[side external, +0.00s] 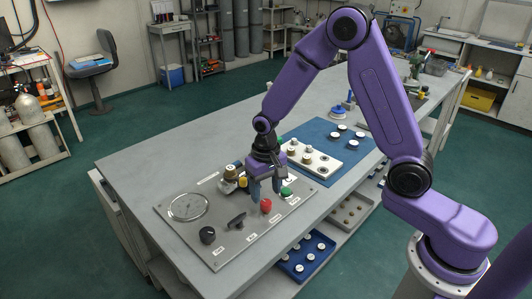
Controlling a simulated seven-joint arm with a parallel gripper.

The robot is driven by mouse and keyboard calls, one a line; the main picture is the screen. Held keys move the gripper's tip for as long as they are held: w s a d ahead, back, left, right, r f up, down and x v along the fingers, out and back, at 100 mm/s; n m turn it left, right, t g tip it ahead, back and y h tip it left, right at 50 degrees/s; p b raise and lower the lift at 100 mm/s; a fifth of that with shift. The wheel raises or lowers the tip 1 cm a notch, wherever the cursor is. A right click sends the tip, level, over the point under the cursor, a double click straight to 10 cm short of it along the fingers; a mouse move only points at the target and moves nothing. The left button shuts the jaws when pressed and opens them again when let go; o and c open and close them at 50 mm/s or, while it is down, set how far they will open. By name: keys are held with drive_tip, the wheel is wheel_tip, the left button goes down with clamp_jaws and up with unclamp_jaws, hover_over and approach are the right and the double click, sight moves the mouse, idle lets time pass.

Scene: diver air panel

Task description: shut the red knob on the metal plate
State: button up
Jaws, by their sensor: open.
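The metal plate (215,246) lies on the grey bench and carries a round gauge, several knobs and a lever. The red knob (266,206) stands upright on the plate, right of the black lever (237,221). My gripper (265,195) points down over the plate, with its open fingers close to the red knob, a little above or behind it. I cannot tell whether a finger touches it. A green knob (286,191) sits just right of the fingers. The gripper partly hides the back of the plate, where brass and yellow fittings (232,174) stand.
A black knob (207,235) and the gauge (188,207) are on the plate's left side. A white block with fittings (322,164) lies on a blue mat (313,130) behind the gripper. The bench's left part (150,160) is clear. Blue and tan trays sit on the shelf below.

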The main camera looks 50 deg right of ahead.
sight(267, 204)
wheel_tip(267, 204, up, 14)
idle(0.4)
drive_tip(key=shift+s+f, duration=0.1)
drive_tip(key=s+d+f+n, duration=0.1)
drive_tip(key=s+d+n, duration=0.1)
drive_tip(key=s+n, duration=1.3)
drive_tip(key=s, duration=1.2)
drive_tip(key=shift+f, duration=0.2)
drive_tip(key=shift+d, duration=0.1)
idle(0.4)
